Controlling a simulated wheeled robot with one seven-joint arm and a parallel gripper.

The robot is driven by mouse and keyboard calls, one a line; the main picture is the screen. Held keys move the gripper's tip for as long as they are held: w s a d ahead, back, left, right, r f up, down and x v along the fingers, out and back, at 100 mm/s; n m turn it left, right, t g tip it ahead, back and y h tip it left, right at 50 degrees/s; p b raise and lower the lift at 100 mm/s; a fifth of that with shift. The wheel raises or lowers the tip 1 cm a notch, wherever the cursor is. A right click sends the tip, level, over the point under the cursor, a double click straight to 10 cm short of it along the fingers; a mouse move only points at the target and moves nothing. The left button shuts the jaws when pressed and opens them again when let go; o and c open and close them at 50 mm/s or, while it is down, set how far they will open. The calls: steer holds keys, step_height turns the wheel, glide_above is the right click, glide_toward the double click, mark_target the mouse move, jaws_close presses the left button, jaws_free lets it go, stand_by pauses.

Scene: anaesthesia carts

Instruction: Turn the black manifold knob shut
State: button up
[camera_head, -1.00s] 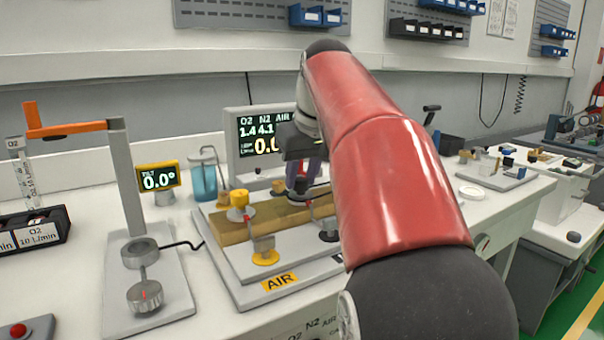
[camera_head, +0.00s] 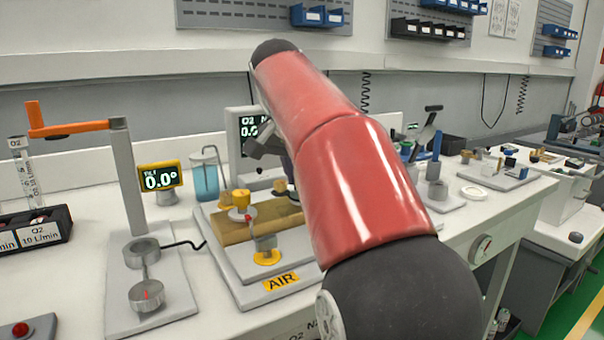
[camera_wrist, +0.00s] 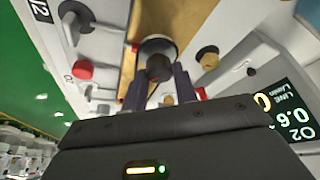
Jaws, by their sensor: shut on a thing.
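In the wrist view my gripper (camera_wrist: 160,84) is shut, with one finger on each side of a dark knob (camera_wrist: 159,68). The knob stands out from a round grey fitting on the brass-coloured manifold block. In the head view the manifold block (camera_head: 235,228) sits on a grey base plate with a yellow AIR label. My red arm hides the knob and my fingertips there. The gauge display (camera_head: 246,128) is partly covered by my arm; in the wrist view it reads O2 0.6 (camera_wrist: 293,124).
In the head view, a yellow valve (camera_head: 240,200) is near my arm.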

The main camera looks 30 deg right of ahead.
steer(key=m+g, duration=0.1)
steer(key=m, duration=0.3)
steer(key=shift+w+m+g+h, duration=0.1)
steer(key=shift+m+g+h, duration=0.2)
steer(key=shift+g, duration=0.1)
steer(key=shift+w+m+g, duration=0.1)
steer(key=shift+m+g, duration=0.8)
steer(key=shift+m, duration=1.4)
steer(key=o, duration=1)
steer(key=shift+c, duration=0.2)
